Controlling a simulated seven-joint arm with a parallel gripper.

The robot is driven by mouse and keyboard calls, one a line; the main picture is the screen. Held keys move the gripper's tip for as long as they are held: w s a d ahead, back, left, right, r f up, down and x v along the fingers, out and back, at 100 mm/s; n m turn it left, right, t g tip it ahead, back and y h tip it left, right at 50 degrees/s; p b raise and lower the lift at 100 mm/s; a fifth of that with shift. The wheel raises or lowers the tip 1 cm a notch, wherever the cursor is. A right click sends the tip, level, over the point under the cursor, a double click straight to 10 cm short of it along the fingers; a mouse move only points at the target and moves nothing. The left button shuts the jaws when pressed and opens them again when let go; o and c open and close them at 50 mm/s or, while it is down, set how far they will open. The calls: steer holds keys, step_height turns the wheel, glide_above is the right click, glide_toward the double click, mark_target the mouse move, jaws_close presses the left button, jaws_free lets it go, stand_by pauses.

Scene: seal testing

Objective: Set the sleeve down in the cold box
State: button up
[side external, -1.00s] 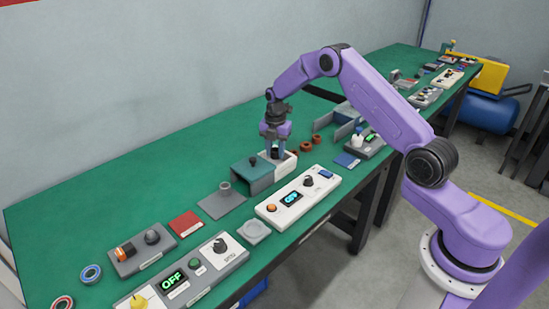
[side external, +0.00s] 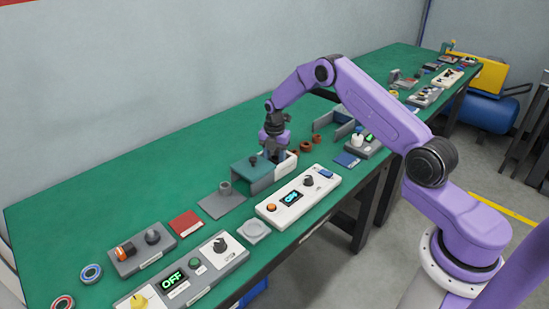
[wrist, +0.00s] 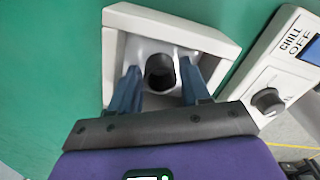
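The sleeve (wrist: 160,73) is a dark, hollow cylinder, seen from above in the wrist view. My gripper's blue fingers (wrist: 160,85) flank it closely and appear shut on it. The cold box (wrist: 168,20) is a white, open-topped box around the fingertips and sleeve. My gripper (side external: 275,155) points down into the box there. The sleeve's lower end is hidden, so contact with the box floor cannot be told.
A white control panel (side external: 298,196) stands close beside the box; its CHILL OFF label (wrist: 296,35) shows in the wrist view. Brown rings (side external: 306,148) lie behind the box. A grey plate with a small cylinder (side external: 222,200) lies left. Bare green bench (side external: 130,190) extends further left.

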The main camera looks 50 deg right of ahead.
step_height(320, 180, up, 11)
steer(key=s+a+r+m, duration=0.2)
steer(key=s+a+r, duration=0.3)
steer(key=s+a, duration=0.35)
steer(key=s+a+r+m, duration=0.3)
steer(key=s+a+r, duration=0.3)
steer(key=s+a, duration=0.3)
steer(key=s+d+m, duration=0.1)
steer(key=s+m, duration=0.4)
steer(key=s, duration=2.2)
steer(key=shift+d, duration=0.4)
steer(key=shift+r, duration=0.15)
